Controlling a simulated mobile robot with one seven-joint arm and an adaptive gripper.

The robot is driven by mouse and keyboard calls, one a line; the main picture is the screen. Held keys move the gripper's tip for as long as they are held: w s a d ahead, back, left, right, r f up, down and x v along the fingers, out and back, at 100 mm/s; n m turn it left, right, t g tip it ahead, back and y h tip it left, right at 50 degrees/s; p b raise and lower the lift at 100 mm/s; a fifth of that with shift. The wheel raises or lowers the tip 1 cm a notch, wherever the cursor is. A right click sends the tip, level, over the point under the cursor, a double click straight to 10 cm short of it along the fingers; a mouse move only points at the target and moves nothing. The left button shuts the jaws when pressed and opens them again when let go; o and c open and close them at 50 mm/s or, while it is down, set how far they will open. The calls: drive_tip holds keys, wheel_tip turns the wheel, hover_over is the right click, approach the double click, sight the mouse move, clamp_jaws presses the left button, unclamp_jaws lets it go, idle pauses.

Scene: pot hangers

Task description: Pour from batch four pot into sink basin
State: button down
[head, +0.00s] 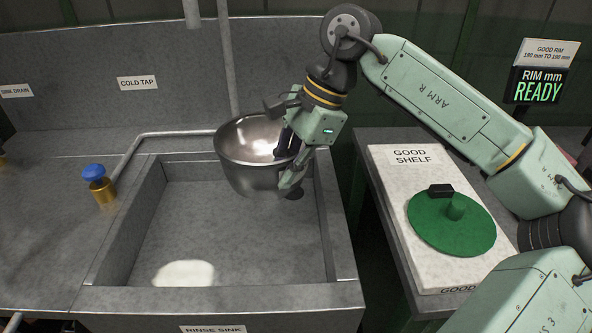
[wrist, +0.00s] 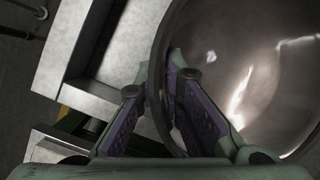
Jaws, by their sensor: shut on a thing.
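A shiny metal pot (head: 247,172) hangs over the back right part of the sink basin (head: 215,235), with its open top facing mostly up. I see no batch label on it. My gripper (head: 288,163) is shut on the pot's right rim, one finger inside and one outside. In the wrist view the pot's rim passes between the fingers of my gripper (wrist: 162,88). The pot's inside (wrist: 250,70) shows bare metal with bright reflections; I cannot tell whether liquid is in it. A pale rounded patch (head: 184,273) lies on the basin floor at the front left.
A brass valve with a blue knob (head: 94,173) stands left of the sink. The good shelf (head: 400,180) at right holds a green disc with a knob (head: 452,221). A display (head: 538,86) reads "RIM mm READY". Pipes rise behind the sink.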

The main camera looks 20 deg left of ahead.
drive_tip(key=shift+d, duration=0.1)
drive_tip(key=shift+r, duration=0.1)
drive_tip(key=shift+r+p, duration=1.65)
drive_tip(key=shift+r, duration=0.85)
drive_tip(key=shift+f, duration=0.1)
